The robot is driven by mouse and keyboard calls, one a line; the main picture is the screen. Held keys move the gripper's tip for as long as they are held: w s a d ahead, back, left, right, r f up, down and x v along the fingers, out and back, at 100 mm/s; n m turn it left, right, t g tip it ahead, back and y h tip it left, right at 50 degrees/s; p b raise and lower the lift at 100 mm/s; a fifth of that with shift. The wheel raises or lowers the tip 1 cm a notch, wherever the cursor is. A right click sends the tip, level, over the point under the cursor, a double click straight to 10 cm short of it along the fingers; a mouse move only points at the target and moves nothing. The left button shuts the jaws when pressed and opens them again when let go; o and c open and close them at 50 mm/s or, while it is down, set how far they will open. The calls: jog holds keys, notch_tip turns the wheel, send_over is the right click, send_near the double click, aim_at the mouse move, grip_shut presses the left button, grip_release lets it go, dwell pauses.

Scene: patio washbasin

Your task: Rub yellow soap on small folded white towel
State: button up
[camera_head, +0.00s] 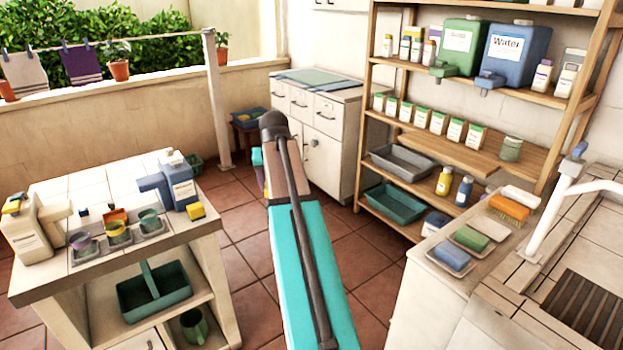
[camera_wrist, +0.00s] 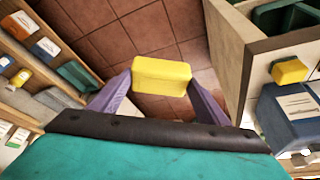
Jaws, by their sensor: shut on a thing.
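The yellow soap (camera_wrist: 162,72) is a rounded yellow block in the wrist view. My gripper (camera_wrist: 160,86) is shut on it, with one purple finger on each side. The soap is held up in the air over the tiled floor. In the head view my gripper (camera_head: 259,172) is mostly hidden behind my arm, between the left table and the white cabinet. I cannot make out a small folded white towel in either view.
A tiled table (camera_head: 60,192) at left holds bottles, small cups and another yellow block (camera_head: 196,210), seen also in the wrist view (camera_wrist: 289,71). A wooden shelf (camera_head: 455,150) and a sink counter (camera_head: 440,262) with soap dishes stand right. Open floor (camera_head: 240,270) lies between.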

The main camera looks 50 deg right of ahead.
jog(key=w+a+n+y, duration=0.1)
jog(key=a+n, duration=0.3)
jog(key=a, duration=1.7)
jog(key=w+a+n+t+y, duration=0.1)
jog(key=w+a+n, duration=0.3)
jog(key=a, duration=1.7)
jog(key=shift+w+f+y, duration=0.2)
jog(key=shift+w+y, duration=0.15)
jog(key=shift+y, duration=0.05)
jog(key=shift+s+d, duration=0.1)
